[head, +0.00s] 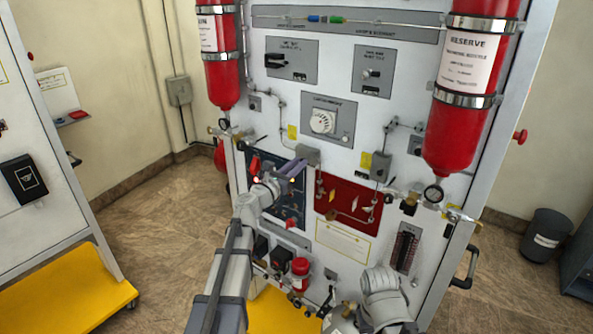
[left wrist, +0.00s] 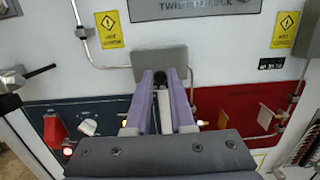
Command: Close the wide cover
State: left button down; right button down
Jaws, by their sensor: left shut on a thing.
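A wide grey cover (head: 309,154) sits on the upright white panel, above the dark blue and red panels. In the left wrist view the cover (left wrist: 160,60) is a flat grey plate straight ahead of the fingertips. My left gripper (head: 296,167) reaches up to its lower edge. In the left wrist view the purple fingers of the left gripper (left wrist: 161,77) are close together on a small dark part at the cover's lower edge. The fingers hide most of that part. My right arm shows at the lower right, but its gripper is not visible.
The dark blue panel (head: 262,168) with switches and the red panel (head: 342,201) lie below the cover. A smaller grey box (head: 380,166) is to the right. Red cylinders hang at the left (head: 224,82) and right (head: 452,135). Thin pipes run along the panel.

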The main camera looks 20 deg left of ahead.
pick_arm(q)
jog(key=shift+w+f, duration=0.1)
jog(key=shift+w, duration=0.05)
jog(key=c, duration=1.1)
grip_release()
jog(key=shift+w+d, duration=0.1)
jog(key=shift+o, duration=0.7)
jog(key=shift+w+d+f, duration=0.1)
jog(key=shift+w+f, duration=0.05)
jog(key=shift+o, duration=0.9)
jog(key=shift+s, duration=0.2)
jog(key=b+v, duration=0.1)
jog(key=v, duration=0.6)
jog(key=shift+s+a, duration=0.2)
jog(key=shift+s, duration=0.15)
